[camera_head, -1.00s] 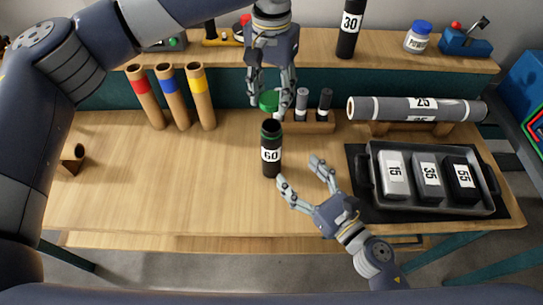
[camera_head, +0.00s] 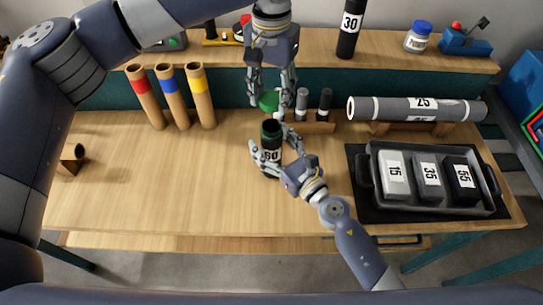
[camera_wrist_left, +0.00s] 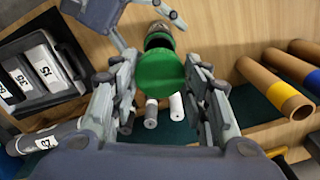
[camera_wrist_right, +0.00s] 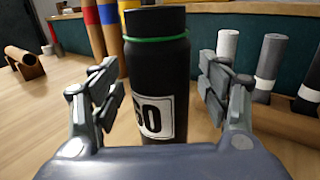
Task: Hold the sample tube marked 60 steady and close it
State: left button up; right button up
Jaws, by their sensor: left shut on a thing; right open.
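The black sample tube (camera_head: 271,140) marked 60 stands upright on the table with its top open and a green ring below its rim. It fills the middle of the right wrist view (camera_wrist_right: 156,75). My right gripper (camera_head: 268,154) is open, its fingers on either side of the tube, with gaps visible in the right wrist view. My left gripper (camera_head: 271,98) is shut on a green cap (camera_head: 269,102), held above and slightly behind the tube's mouth. The green cap also shows between the fingers in the left wrist view (camera_wrist_left: 160,72).
A rack (camera_head: 318,127) with small grey and black tubes stands just behind the tube. Cardboard tubes (camera_head: 172,97) stand at the left. A tray (camera_head: 384,207) of marked blocks and a large grey roll (camera_head: 445,109) are at the right. The front left table is clear.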

jog(key=c, duration=1.6)
pick_arm(q)
jog(key=shift+f, duration=2.5)
pick_arm(e)
jog(key=shift+c, duration=0.2)
pick_arm(q)
jog(key=shift+f, duration=0.1)
jog(key=shift+f, duration=0.75)
jog(key=shift+f, duration=0.6)
pick_arm(e)
grip_shut()
